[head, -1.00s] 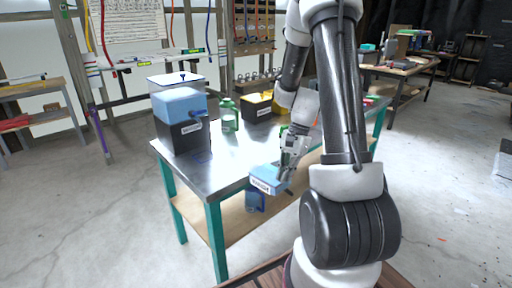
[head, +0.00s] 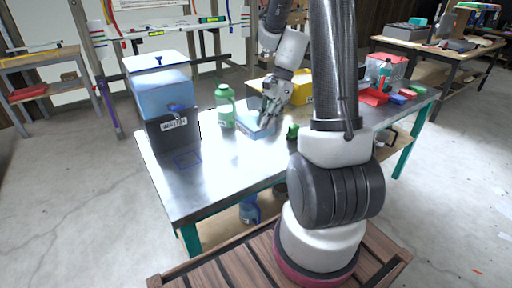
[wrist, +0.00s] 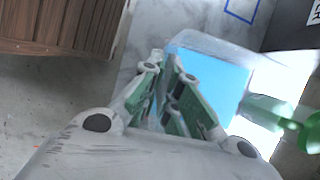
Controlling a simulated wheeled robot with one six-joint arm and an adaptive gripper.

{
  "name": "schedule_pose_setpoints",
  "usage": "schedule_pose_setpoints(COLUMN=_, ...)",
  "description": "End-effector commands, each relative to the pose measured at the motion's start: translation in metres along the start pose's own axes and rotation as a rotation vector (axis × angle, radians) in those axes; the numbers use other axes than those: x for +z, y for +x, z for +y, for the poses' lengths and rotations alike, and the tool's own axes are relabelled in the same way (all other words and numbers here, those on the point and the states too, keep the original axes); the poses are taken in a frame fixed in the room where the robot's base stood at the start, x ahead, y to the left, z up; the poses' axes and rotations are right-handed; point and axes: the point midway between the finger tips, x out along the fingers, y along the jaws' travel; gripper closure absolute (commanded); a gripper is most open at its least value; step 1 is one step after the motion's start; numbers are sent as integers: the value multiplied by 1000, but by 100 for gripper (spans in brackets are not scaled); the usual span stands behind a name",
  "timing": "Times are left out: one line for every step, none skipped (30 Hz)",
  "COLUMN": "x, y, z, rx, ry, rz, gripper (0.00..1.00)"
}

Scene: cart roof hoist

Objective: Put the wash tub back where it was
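The wash tub (head: 256,124) is a small open light-blue box at the middle of the metal table, just right of the green bottle. In the wrist view the tub (wrist: 217,82) shows a bright blue inside. My gripper (head: 268,117) is at the tub's right side. In the wrist view the green-padded fingers of my gripper (wrist: 168,62) are close together at the tub's near left wall and look shut on it. I cannot tell whether the tub touches the table. A blue outlined rectangle (head: 188,159) is marked bare on the tabletop in front of the dark-based water container.
The water container (head: 168,95) stands at the table's left end. The green bottle (head: 225,107) is close to the tub, and in the wrist view it (wrist: 275,115) lies right beside it. A yellow box (head: 298,86) stands behind. The tabletop's front left is clear.

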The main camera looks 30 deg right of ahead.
Motion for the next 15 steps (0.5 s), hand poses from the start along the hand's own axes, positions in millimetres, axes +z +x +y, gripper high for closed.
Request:
schedule_pose_setpoints(x=0, y=4, z=2, rx=-5, ry=15, rz=-2, gripper=100)
schedule_pose_setpoints(x=-1, y=8, z=3, rx=-8, ry=23, rz=-2, gripper=100)
schedule_pose_setpoints(x=-4, y=14, z=3, rx=-10, ry=30, rz=-2, gripper=100)
schedule_pose_setpoints(x=-6, y=20, z=3, rx=-12, ry=34, rz=-1, gripper=100)
schedule_pose_setpoints(x=-8, y=26, z=4, rx=-12, ry=36, rz=-2, gripper=100)
schedule_pose_setpoints(x=-12, y=33, z=3, rx=-13, ry=36, rz=-2, gripper=100)
schedule_pose_setpoints(x=-14, y=38, z=4, rx=-13, ry=35, rz=-2, gripper=100)
schedule_pose_setpoints(x=-16, y=43, z=4, rx=-12, ry=36, rz=-2, gripper=100)
schedule_pose_setpoints(x=-18, y=48, z=4, rx=-13, ry=34, rz=-1, gripper=100)
schedule_pose_setpoints(x=-19, y=51, z=4, rx=-14, ry=34, rz=-1, gripper=100)
schedule_pose_setpoints(x=-20, y=54, z=4, rx=-14, ry=34, rz=-1, gripper=100)
schedule_pose_setpoints(x=-21, y=56, z=3, rx=-15, ry=34, rz=-1, gripper=100)
schedule_pose_setpoints(x=-22, y=58, z=3, rx=-16, ry=34, rz=0, gripper=100)
schedule_pose_setpoints(x=-23, y=60, z=3, rx=-16, ry=34, rz=0, gripper=100)
schedule_pose_setpoints(x=-24, y=63, z=3, rx=-15, ry=33, rz=-1, gripper=100)
